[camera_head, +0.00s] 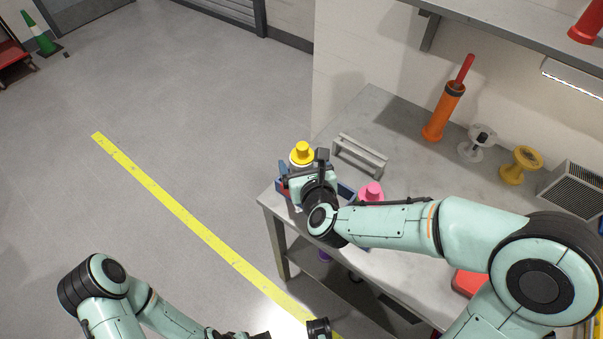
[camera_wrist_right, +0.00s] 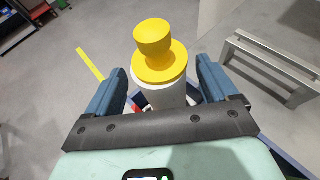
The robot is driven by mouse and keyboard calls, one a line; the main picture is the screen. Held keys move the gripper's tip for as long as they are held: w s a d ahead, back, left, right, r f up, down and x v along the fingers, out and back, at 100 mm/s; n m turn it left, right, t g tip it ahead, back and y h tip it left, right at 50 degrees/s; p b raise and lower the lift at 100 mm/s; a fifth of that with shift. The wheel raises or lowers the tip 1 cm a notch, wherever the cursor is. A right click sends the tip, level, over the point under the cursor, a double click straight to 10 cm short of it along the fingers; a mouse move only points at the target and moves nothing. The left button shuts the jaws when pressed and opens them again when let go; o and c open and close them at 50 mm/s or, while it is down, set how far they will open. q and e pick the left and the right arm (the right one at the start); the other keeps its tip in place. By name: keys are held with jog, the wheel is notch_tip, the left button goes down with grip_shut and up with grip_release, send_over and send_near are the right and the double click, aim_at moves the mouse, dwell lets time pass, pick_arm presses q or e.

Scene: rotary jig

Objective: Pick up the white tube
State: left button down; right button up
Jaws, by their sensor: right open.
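The white tube (camera_wrist_right: 172,94) has a yellow knobbed cap (camera_wrist_right: 154,58) and stands upright in the right wrist view. In the head view its yellow cap (camera_head: 302,151) shows at the left end of the workbench, just beyond my right gripper (camera_head: 301,172). My right gripper (camera_wrist_right: 160,72) is open, with one blue finger on each side of the tube. Gaps show between the fingers and the tube. The tube's lower part is hidden by the gripper. My left arm is at the bottom of the head view; its gripper's fingers do not show.
A blue holder (camera_head: 346,191) and a pink-capped item (camera_head: 371,190) are close to my right wrist. A grey metal stand (camera_head: 358,154) is just behind. An orange cylinder (camera_head: 441,113), a white spool (camera_head: 476,143) and a yellow spool (camera_head: 520,165) stand along the wall.

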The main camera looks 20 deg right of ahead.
jog(key=shift+x, duration=0.95)
jog(key=shift+c, duration=0.3)
jog(key=shift+r, duration=0.1)
jog(key=c, duration=1.4)
